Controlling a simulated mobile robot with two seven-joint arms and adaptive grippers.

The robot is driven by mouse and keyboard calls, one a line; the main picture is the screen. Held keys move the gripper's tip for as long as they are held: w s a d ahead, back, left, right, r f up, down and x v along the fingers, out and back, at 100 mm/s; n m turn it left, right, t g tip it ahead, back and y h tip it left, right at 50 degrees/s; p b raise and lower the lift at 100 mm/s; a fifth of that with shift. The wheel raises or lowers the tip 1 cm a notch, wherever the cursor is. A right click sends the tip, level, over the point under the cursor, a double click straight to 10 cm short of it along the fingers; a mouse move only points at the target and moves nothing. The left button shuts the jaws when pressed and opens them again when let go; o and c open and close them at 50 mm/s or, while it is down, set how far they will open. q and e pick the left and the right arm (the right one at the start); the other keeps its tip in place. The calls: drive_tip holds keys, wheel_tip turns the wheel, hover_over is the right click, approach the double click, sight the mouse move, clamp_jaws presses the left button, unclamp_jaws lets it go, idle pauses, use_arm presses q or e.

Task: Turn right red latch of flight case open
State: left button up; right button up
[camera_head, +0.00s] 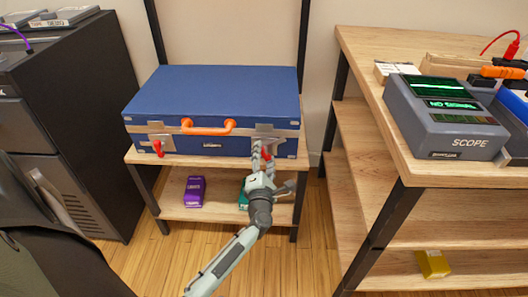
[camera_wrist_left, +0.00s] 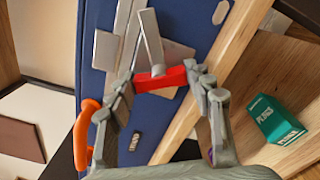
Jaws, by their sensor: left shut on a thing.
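The blue flight case (camera_head: 215,95) lies closed on a wooden shelf unit, its orange handle (camera_head: 208,128) facing me. Its right red latch (camera_head: 267,153) is on the front face, partly hidden by my left gripper (camera_head: 262,154) in the head view. In the left wrist view the red latch (camera_wrist_left: 160,79) spans between the two fingertips, and my left gripper (camera_wrist_left: 165,82) is shut on it. A metal plate and a tilted metal strip (camera_wrist_left: 151,35) show beside the latch. The left red latch (camera_head: 158,147) hangs at the case's front left. My right gripper is out of view.
A purple box (camera_head: 194,191) and a teal box (camera_wrist_left: 275,120) sit on the lower shelf (camera_head: 222,211). A wooden bench (camera_head: 368,62) with a grey scope (camera_head: 445,115) stands at right. A black cabinet (camera_head: 75,120) stands close at left. Floor shows between shelf unit and bench.

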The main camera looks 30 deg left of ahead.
use_arm(q)
drive_tip(key=m+p, duration=0.2)
drive_tip(key=m, duration=0.2)
drive_tip(key=shift+d+m+p, duration=0.1)
drive_tip(key=shift+m+p, duration=0.25)
drive_tip(key=shift+m, duration=0.05)
drive_tip(key=shift+m+p, duration=0.35)
drive_tip(key=shift+m, duration=0.45)
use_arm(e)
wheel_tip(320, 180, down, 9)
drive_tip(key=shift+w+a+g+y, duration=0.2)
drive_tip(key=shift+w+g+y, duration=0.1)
use_arm(q)
drive_tip(key=o, duration=1.1)
drive_tip(key=shift+o, duration=0.2)
